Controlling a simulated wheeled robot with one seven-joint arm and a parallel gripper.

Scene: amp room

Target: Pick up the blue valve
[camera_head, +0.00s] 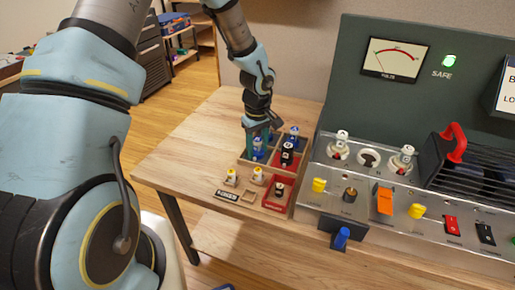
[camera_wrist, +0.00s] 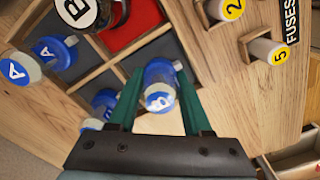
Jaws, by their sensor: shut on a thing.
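My gripper (camera_head: 258,135) is over the left side of a wooden divided tray (camera_head: 242,163) on the table. The held valve also shows in the head view (camera_head: 258,153), partly hidden by the fingers. I cannot tell whether it touches the tray floor. Another blue piece (camera_head: 293,131) stands at the tray's back right.
A black B piece (camera_head: 287,154) stands in a red compartment. Yellow-capped fuses (camera_head: 231,177) and a FUSES label (camera_head: 227,196) are in front of the tray. The control panel (camera_head: 400,200) with knobs and switches is close on the right. The table's left side is clear.

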